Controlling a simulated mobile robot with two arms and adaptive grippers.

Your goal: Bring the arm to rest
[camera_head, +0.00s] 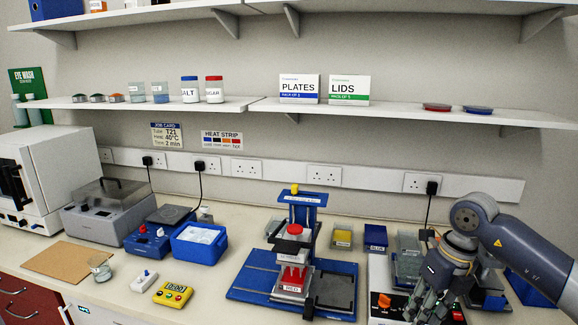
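My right arm comes in from the right edge and bends down over the right part of the bench. My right gripper (430,304) points downward at its end, in front of a white device with an orange knob (385,300). The finger gap is too small and cluttered to tell whether it is open or shut, and I see nothing clearly held in it. It partly hides the things behind it. My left arm and gripper are not in view.
A blue pipetting stand (302,205) with a red-topped tool stands mid-bench, left of the gripper. A blue tub (199,243), a yellow timer (173,294), a glass beaker (100,269) and a brown board (70,261) lie further left. Shelves (420,116) run above.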

